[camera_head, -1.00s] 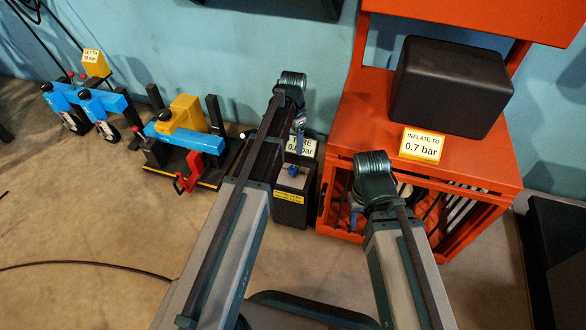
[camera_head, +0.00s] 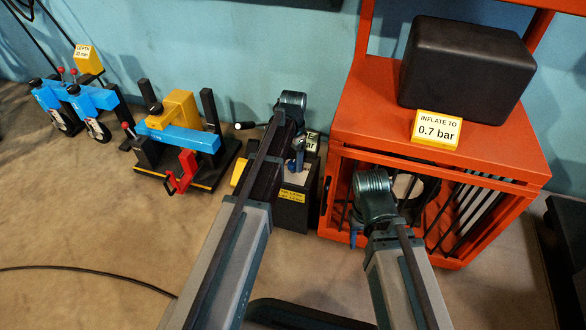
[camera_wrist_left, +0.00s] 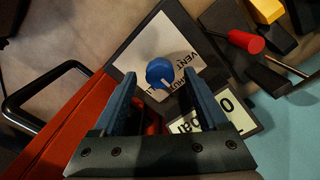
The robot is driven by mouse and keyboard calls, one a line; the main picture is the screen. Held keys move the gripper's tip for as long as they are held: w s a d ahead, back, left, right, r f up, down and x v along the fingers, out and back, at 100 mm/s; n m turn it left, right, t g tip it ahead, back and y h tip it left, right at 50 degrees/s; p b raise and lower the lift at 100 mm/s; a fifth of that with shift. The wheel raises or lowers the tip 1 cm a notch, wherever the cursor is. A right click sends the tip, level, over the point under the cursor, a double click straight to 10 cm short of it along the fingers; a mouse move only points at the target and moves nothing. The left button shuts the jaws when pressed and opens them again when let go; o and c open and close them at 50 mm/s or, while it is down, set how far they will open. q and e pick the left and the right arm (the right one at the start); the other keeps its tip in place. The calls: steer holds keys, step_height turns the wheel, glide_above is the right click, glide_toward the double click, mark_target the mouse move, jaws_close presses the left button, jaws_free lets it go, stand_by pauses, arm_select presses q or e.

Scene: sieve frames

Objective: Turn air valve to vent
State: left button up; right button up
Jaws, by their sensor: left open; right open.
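The air valve's blue round knob (camera_wrist_left: 160,72) has a white pointer mark and sits on a white plate (camera_wrist_left: 196,50) with the word VENT readable on it. The plate tops a dark box (camera_head: 293,212) with a yellow label, beside the orange cart. My left gripper (camera_wrist_left: 158,67) is open above the plate, with one finger on each side of the knob. Whether the fingers touch it I cannot tell. In the head view my left arm hides most of the knob. My right gripper (camera_head: 366,228) hangs in front of the cart, partly hidden by its wrist, and appears empty.
The orange cart (camera_head: 480,160) stands close on the right, carrying a black box (camera_head: 465,75) and an "INFLATE TO 0.7 bar" sign (camera_head: 436,129). A blue and yellow rig with a red handle (camera_head: 182,172) stands left. The floor at front left is clear except a cable.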

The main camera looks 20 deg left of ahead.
arm_select(q)
steer(key=shift+f, duration=0.5)
steer(key=shift+c, duration=0.3)
jaws_close()
steer(key=shift+n, duration=0.3)
steer(key=n, duration=0.5)
steer(key=shift+n, duration=0.3)
steer(key=n, duration=0.5)
steer(key=shift+n, duration=0.5)
